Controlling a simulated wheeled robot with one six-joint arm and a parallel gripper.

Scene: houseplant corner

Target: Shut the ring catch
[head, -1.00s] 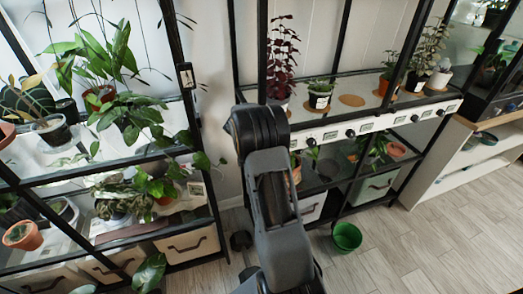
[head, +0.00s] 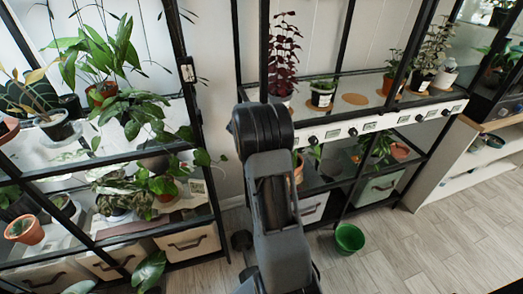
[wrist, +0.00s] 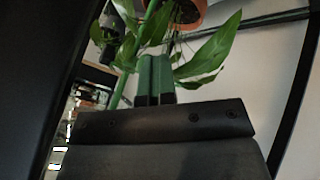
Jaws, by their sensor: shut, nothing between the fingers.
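My gripper shows in the wrist view (wrist: 155,80), its two green-faced fingers together with nothing between them. Green leaves and a terracotta pot (wrist: 187,14) are just beyond the fingertips. In the head view my own arm hides the gripper. A small dark fitting with a pale face (head: 187,70) sits on the black post of the left plant cabinet; it may be the ring catch, but it is too small to tell its shape or whether it is open. No ring catch can be made out in the wrist view.
The left cabinet (head: 100,162) holds several potted plants, some with leaves overhanging its front. A second black-framed shelf (head: 340,125) stands to the right. A green bucket (head: 349,238) is on the floor. The wooden floor (head: 440,245) at the lower right is clear.

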